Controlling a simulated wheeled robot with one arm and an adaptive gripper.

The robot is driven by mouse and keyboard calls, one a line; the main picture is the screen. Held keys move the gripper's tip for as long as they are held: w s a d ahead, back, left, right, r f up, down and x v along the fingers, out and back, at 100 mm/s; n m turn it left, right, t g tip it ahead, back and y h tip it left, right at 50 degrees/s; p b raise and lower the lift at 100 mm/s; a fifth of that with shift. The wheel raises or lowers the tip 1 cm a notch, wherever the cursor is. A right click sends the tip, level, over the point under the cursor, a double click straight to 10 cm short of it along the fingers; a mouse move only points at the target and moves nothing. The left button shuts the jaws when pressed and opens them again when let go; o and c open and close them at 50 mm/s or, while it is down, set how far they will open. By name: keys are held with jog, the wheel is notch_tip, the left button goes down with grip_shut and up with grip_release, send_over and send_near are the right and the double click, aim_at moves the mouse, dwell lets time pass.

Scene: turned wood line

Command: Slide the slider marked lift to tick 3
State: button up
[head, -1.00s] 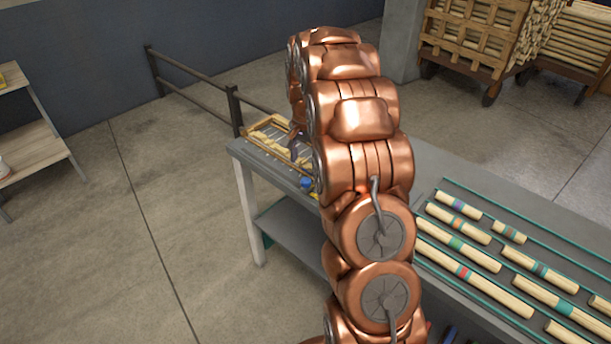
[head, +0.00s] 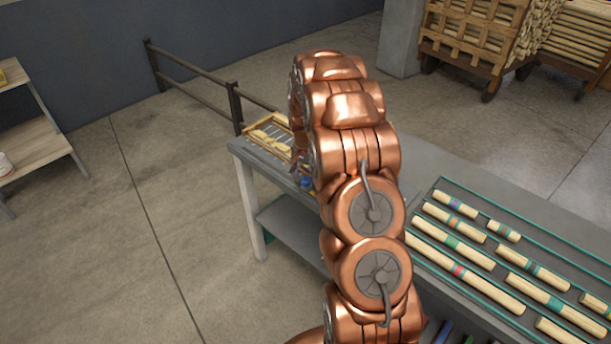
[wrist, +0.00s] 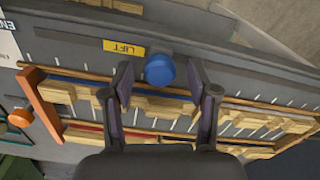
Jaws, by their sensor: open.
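The blue round slider knob (wrist: 160,70) sits on the dark panel, beside the yellow label reading LIFT (wrist: 123,48). White tick marks run in a row along the panel; I cannot read numbers on them. My gripper (wrist: 159,72) is open, with one finger on each side of the blue knob. Gaps show between knob and fingers; I see no clear contact. The blue knob also shows in the head view (head: 306,182), small beside my arm, which hides the gripper there.
An orange knob (wrist: 20,118) sits at the left in the wrist view, by an orange bar (wrist: 40,104). Wooden pieces (wrist: 178,105) lie in a frame below the blue knob. Turned rods (head: 466,271) lie on the bench at right.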

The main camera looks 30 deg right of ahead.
grip_shut()
dwell(0.4)
